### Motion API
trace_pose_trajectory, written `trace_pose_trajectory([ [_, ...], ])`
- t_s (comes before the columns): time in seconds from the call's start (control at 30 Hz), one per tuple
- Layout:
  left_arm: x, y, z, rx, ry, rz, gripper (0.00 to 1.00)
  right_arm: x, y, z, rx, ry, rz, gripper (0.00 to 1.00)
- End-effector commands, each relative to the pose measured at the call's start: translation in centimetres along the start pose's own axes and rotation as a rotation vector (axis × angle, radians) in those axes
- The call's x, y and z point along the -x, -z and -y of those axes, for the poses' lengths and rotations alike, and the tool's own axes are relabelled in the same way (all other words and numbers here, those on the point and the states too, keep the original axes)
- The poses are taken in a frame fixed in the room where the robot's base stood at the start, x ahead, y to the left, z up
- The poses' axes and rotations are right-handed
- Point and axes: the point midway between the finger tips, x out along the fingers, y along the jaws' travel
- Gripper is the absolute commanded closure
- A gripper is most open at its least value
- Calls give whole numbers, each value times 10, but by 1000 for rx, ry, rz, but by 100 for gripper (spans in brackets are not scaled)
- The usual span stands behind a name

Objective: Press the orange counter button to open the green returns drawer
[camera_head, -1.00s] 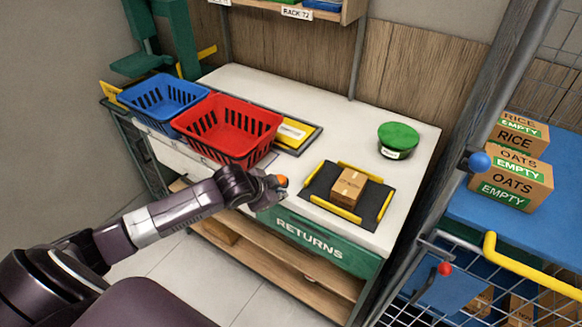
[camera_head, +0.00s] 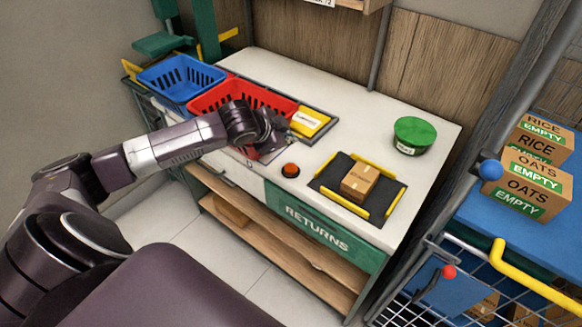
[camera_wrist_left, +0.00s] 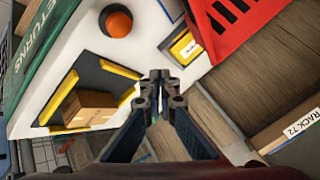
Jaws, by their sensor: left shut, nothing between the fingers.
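The orange button (camera_head: 290,170) sits on the front part of the white counter and is in plain sight. It also shows in the left wrist view (camera_wrist_left: 118,23), inside a dark ring. The green returns drawer (camera_head: 318,230) is in the counter front, below and right of the button, and looks shut. My left gripper (camera_head: 276,140) is above the counter, up and left of the button and apart from it, in front of the red basket. In the left wrist view its fingertips (camera_wrist_left: 161,80) are together with nothing between them. My right gripper is out of view.
A red basket (camera_head: 225,97) and a blue basket (camera_head: 180,72) stand on the left. A small carton (camera_head: 359,182) lies on a black mat with yellow rails. A green-lidded tub (camera_head: 413,134) stands behind it. A cart with boxes is at right.

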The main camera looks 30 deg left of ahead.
Motion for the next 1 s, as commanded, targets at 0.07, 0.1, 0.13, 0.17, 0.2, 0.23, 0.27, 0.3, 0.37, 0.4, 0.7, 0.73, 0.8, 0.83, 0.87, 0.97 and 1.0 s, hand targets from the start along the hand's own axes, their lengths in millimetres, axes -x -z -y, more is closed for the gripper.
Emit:
trace_pose_trajectory([
  [0.07,-5,-4,-4,0,0,0,100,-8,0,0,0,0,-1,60],
  [0.1,-8,-5,-6,0,0,0,100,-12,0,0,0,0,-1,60],
  [0.13,-9,-7,-7,0,0,0,100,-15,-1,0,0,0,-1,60],
  [0.17,-12,-8,-8,0,0,0,100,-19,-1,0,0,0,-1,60],
  [0.2,-15,-11,-11,0,0,-1,100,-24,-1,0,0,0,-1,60],
  [0.23,-17,-12,-13,0,0,-1,100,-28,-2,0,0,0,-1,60],
  [0.27,-20,-14,-14,0,0,-1,100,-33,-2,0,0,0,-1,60],
  [0.3,-23,-17,-17,0,0,-1,100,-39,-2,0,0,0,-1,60],
  [0.37,-28,-21,-21,0,0,-1,100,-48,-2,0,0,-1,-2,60],
  [0.4,-32,-23,-24,0,0,-1,100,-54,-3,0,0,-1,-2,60],
  [0.7,-54,-39,-40,0,-1,0,100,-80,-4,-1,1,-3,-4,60],
  [0.73,-56,-41,-40,0,0,1,100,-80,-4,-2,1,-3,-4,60],
  [0.8,-58,-43,-42,1,0,1,100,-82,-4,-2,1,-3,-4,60],
  [0.83,-59,-43,-43,1,0,1,100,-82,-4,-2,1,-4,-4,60],
  [0.87,-59,-43,-43,1,0,1,100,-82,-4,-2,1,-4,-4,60],
  [0.97,-60,-43,-43,0,0,0,100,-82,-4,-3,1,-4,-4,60],
  [1.0,-60,-43,-43,0,0,0,100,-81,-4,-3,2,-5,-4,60],
])
